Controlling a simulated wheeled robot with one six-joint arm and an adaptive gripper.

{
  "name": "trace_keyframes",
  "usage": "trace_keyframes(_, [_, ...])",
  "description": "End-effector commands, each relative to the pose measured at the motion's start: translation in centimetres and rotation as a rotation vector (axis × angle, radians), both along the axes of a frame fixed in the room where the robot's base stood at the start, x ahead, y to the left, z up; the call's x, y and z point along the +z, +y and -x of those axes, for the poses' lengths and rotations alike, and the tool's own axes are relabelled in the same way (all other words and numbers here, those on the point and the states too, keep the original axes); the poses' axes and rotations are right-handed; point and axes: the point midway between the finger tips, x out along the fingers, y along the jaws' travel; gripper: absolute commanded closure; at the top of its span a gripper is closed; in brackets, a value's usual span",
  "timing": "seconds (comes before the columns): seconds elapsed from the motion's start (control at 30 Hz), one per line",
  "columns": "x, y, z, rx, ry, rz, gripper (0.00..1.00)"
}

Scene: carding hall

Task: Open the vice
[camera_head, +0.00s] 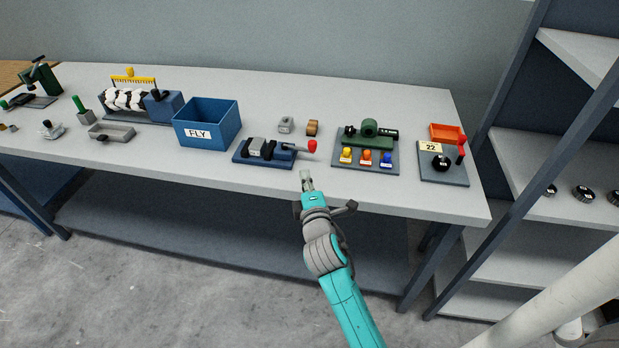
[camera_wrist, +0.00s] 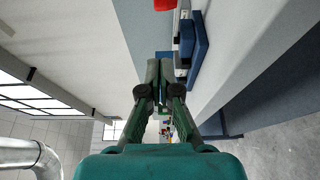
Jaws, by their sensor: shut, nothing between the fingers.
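The vice (camera_head: 262,150) sits on a blue base near the front edge of the bench, with grey jaws. Its handle ends in a red knob (camera_head: 312,146) on the right side. In the wrist view the vice base (camera_wrist: 194,40) shows at the upper right and the red knob (camera_wrist: 164,4) is cut off by the top edge. My gripper (camera_head: 306,176) is at the bench's front edge, in front of and just below the red knob in the picture, apart from it. In the wrist view its fingers (camera_wrist: 160,88) are together and empty. I cannot tell whether the vice jaws touch.
A blue box marked FLY (camera_head: 207,122) stands left of the vice. A board with a green device and coloured knobs (camera_head: 366,153) is to the right. Two small blocks, one grey (camera_head: 286,125), stand behind. Shelving (camera_head: 560,165) rises at far right.

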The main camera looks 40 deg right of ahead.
Motion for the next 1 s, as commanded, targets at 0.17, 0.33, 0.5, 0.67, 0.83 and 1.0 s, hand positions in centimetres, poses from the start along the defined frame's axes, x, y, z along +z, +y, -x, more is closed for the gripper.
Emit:
trace_keyframes(0.17, [0.1, -1.8, -2.9, -0.003, -0.001, 0.0, 1.0])
trace_keyframes(0.33, [0.1, -3.3, -5.6, -0.002, -0.002, 0.001, 1.0])
trace_keyframes(0.5, [0.0, -5.6, -6.4, -0.004, 0.0, -0.001, 1.0])
trace_keyframes(0.67, [0.1, -6.9, -6.8, -0.002, -0.001, 0.0, 1.0])
trace_keyframes(0.83, [0.0, -7.3, -6.9, -0.001, 0.0, 0.001, 1.0])
trace_keyframes(1.0, [0.0, -7.3, -6.9, -0.001, 0.0, 0.001, 1.0])
